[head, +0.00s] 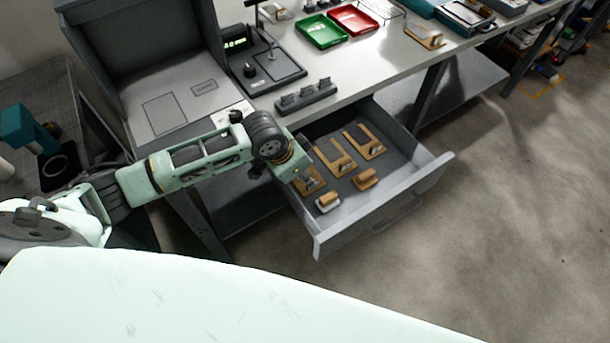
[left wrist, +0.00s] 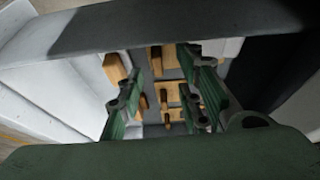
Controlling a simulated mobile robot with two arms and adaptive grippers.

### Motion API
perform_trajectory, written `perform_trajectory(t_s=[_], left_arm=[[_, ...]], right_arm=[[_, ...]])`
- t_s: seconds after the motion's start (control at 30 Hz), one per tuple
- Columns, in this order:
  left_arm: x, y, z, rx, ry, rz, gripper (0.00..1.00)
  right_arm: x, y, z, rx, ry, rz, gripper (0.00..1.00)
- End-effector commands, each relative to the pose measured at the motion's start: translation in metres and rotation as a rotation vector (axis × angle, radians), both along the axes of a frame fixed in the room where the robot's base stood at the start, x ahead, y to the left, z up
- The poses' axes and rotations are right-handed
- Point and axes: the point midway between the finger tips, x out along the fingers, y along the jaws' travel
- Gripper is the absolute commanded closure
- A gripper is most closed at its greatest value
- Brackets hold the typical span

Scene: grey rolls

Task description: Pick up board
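An open grey drawer (head: 432,172) under the workbench holds several tan boards with dark parts. One board (head: 378,150) lies toward the back right, another (head: 347,166) is in the middle, and a third (head: 317,184) is at the left, partly hidden by my left gripper (head: 299,176). My left gripper reaches into the left side of the drawer. In the left wrist view its green fingers (left wrist: 160,98) stand apart, with tan boards (left wrist: 168,92) seen between and beyond them. I cannot tell whether they touch one. My right gripper is not in view.
A white block with a tan top (head: 327,203) and a tan block (head: 365,180) lie in the drawer's front part. On the bench (head: 385,62) are a green tray (head: 322,32), a red tray (head: 353,19) and another tan board (head: 424,36).

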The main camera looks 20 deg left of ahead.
Motion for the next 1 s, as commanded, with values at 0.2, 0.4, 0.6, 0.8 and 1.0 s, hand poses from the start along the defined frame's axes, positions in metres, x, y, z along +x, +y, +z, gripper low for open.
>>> perform_trajectory(t_s=[0.2,0.4,0.6,0.8,1.0], left_arm=[[0.008,-0.011,-0.03,0.0,0.001,0.0,0.67],[0.013,-0.014,-0.043,0.0,0.0,-0.001,0.67],[0.013,-0.014,-0.043,0.0,0.0,-0.001,0.69],[0.012,-0.014,-0.043,0.0,0.0,-0.001,0.86],[0.012,-0.014,-0.043,0.0,0.0,-0.001,1.0]], right_arm=[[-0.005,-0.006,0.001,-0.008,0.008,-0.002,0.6],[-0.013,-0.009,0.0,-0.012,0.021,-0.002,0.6],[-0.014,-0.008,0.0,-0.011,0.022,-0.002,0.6],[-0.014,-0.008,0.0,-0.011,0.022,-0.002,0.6],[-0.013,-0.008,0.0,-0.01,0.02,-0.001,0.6]])
